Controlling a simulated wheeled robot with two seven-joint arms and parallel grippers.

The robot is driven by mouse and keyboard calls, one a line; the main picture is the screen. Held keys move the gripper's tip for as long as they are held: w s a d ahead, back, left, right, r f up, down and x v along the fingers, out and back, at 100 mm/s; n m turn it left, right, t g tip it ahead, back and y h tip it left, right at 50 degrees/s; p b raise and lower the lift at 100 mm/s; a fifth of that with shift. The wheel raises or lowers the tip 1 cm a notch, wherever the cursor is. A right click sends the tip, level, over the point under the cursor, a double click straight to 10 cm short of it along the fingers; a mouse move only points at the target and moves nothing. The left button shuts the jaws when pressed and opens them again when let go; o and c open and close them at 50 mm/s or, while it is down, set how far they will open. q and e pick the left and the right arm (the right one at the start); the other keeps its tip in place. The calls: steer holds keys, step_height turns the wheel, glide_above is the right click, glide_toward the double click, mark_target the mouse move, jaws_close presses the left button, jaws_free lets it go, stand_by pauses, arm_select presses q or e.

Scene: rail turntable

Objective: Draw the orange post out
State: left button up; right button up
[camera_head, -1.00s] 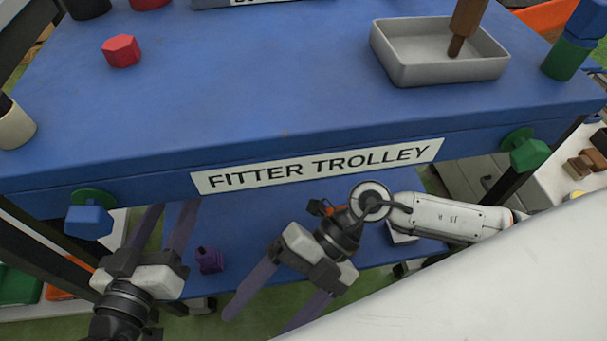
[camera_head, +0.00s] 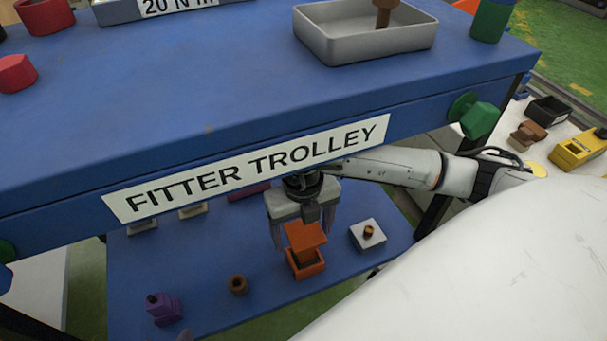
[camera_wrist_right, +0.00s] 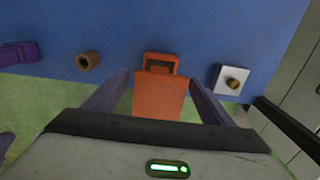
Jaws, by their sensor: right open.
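The orange post (camera_head: 305,239) is a flat-topped block standing over an orange square socket (camera_head: 308,266) on the trolley's lower shelf. In the right wrist view the post (camera_wrist_right: 159,98) is in the middle, with the socket's rim (camera_wrist_right: 161,58) behind it. My right gripper (camera_head: 303,232) points down over the post with its jaws open. In the wrist view one finger is on each side of the post, with gaps showing between. How deep the post sits in the socket is hidden. My left gripper is not recognisable in the head view.
The blue trolley top (camera_head: 180,110) overhangs the lower shelf close to my right arm. On the shelf are a purple block (camera_head: 163,309), a brown ring (camera_head: 238,285) and a white block with a brown peg (camera_head: 368,237). A grey tray (camera_head: 365,43) stands on top.

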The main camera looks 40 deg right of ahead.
step_height(320, 180, down, 6)
steer(key=shift+r+b, duration=0.1)
steer(key=shift+b, duration=0.9)
steer(key=shift+f, duration=0.45)
arm_select(q)
steer(key=shift+w+d+r+t+h, duration=0.1)
steer(key=shift+d+r+t+h, duration=0.1)
steer(key=shift+d+r+h, duration=0.25)
steer(key=shift+w+d+r+t+h, duration=0.15)
steer(key=shift+d+r+t, duration=0.1)
steer(key=shift+r, duration=0.4)
steer(key=shift+s, duration=0.1)
arm_select(e)
steer(key=c, duration=1.7)
steer(key=o, duration=0.8)
steer(key=shift+c, duration=0.2)
steer(key=c, duration=0.3)
arm_select(q)
steer(key=shift+r, duration=0.1)
arm_select(e)
steer(key=shift+r, duration=0.1)
